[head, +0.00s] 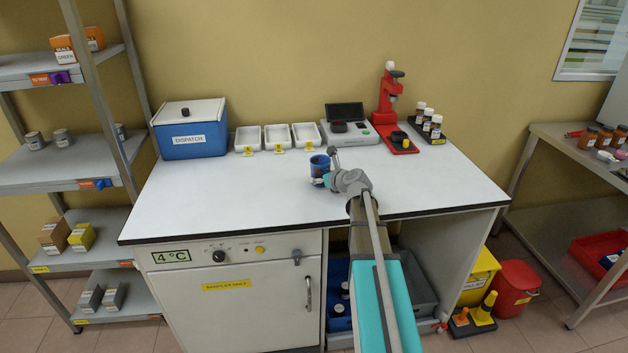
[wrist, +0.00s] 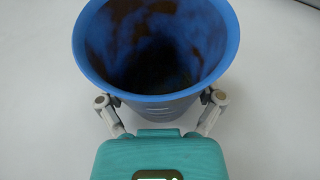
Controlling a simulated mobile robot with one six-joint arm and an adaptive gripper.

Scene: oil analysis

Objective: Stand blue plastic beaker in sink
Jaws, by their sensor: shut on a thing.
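The blue plastic beaker (head: 319,168) stands upright on the white bench top, or just above it; I cannot tell which. In the wrist view the beaker (wrist: 155,97) fills the upper middle, its open mouth toward the camera and dark brown stains on its inner wall. My gripper (wrist: 160,108) is shut on the beaker, one finger on each side. In the head view my gripper (head: 326,176) reaches it from the right, and the arm partly hides the bench edge. No sink shows in either view.
A blue dispatch box (head: 190,139), white trays (head: 277,138), a grey instrument (head: 350,136) and a red stand (head: 388,105) line the back of the bench (head: 220,190). The bench's left front is clear. Shelving (head: 60,185) stands left, a steel table (head: 590,170) right.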

